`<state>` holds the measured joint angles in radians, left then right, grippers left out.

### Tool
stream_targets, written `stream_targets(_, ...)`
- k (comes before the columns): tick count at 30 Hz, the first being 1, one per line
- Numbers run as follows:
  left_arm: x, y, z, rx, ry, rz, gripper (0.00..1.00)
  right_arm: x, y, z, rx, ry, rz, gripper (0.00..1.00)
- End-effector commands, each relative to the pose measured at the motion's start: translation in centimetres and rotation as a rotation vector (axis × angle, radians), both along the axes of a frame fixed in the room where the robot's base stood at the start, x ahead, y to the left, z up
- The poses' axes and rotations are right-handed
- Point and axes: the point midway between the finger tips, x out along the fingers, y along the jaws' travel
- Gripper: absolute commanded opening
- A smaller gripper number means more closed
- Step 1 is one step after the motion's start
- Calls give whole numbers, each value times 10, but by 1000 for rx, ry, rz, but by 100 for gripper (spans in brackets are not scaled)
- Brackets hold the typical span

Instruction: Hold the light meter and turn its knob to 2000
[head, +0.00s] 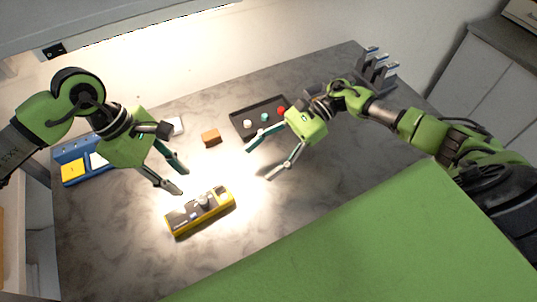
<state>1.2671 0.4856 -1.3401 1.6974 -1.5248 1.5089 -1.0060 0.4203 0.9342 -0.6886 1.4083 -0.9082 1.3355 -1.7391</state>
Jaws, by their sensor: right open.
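The light meter (181,228) is a yellow-edged device with a grey face, lying on the grey marbled tabletop in the head view. My right gripper (258,164) is open and empty, above the table to the upper right of the meter.
A brown block (211,137) lies behind the meter. A dark tray (240,126) with small coloured round pieces is behind my right gripper. A blue holder (68,152) with a yellow piece is at the left, a grey rack (376,74) at the far right. The table left of the meter is clear.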

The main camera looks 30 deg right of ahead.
Motion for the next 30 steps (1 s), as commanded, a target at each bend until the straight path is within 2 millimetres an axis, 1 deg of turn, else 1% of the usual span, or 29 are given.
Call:
stream_targets(12,0,0,0,0,0,0,28,-9,73,-30,3,3,3,61)
stream_targets(18,0,0,0,0,0,0,28,-11,101,-42,2,3,2,61)
stream_targets(24,0,0,0,0,0,0,28,-12,114,-48,0,3,1,61)
stream_targets(30,0,0,0,0,0,0,28,-13,116,-49,-1,3,1,61)
